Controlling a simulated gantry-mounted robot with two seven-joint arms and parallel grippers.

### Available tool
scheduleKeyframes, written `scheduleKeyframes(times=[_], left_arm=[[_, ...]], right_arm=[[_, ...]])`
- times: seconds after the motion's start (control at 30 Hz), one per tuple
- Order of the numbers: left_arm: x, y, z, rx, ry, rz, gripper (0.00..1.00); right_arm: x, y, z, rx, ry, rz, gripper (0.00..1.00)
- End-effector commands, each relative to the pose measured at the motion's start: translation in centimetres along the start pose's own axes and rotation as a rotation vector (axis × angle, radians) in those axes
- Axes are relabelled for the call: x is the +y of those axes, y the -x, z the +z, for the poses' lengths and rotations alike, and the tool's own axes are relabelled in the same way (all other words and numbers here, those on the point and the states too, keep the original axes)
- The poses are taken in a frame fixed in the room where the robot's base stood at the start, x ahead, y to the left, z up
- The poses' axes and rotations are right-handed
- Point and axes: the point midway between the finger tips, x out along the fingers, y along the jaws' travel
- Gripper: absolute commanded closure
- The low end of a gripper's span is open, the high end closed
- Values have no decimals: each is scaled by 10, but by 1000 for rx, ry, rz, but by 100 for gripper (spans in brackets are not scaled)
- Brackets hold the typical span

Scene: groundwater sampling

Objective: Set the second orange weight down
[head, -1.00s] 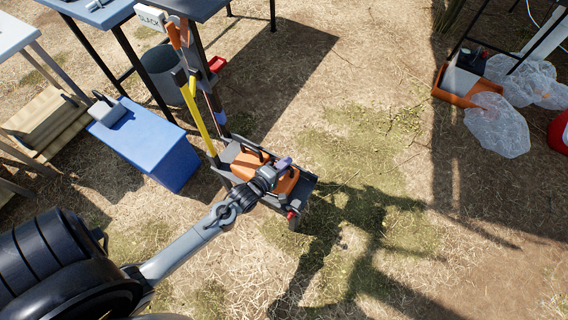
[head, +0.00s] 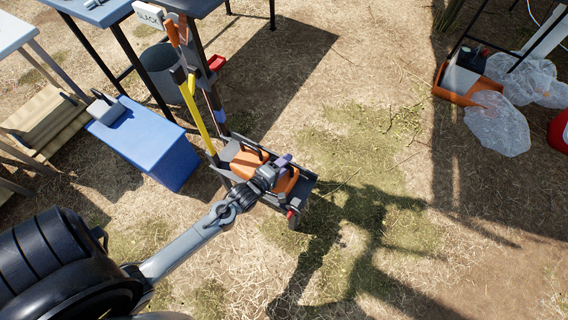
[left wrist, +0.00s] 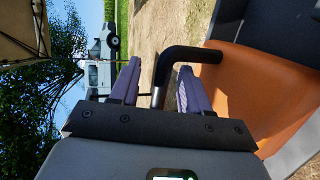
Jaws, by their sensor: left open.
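Two orange weights with black handles rest on a dark cart tray (head: 305,186). The second orange weight (head: 288,182) is at the near right end, partly hidden by my left gripper (head: 280,164). The other orange weight (head: 246,164) is just behind it to the left. In the left wrist view, my left gripper (left wrist: 158,88) is open. Its purple fingers stand apart on either side of the end of a black bar handle (left wrist: 188,56), which belongs to an orange weight (left wrist: 255,95). My right gripper is not in view.
A yellow pole (head: 197,115) and an upright post rise at the cart's far end. An orange bin (head: 452,95) and clear plastic bags (head: 498,125) lie at upper right. The ground right of the cart is clear.

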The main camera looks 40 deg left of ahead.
Motion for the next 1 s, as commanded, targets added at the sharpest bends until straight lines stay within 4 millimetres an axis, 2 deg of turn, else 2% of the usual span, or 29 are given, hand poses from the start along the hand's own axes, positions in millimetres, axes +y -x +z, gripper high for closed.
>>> scheduleKeyframes(times=[0.17, 0.6, 0.83, 1.0], left_arm=[[3, 21, 0, 0, 1, -3, 53], [3, 97, 0, 1, 2, -3, 53], [2, 114, 2, -1, -24, -15, 53], [10, 113, 13, -19, -198, -110, 53]], right_arm=[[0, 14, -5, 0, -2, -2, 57], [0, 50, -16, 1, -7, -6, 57], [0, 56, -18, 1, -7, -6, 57], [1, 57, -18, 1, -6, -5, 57]])
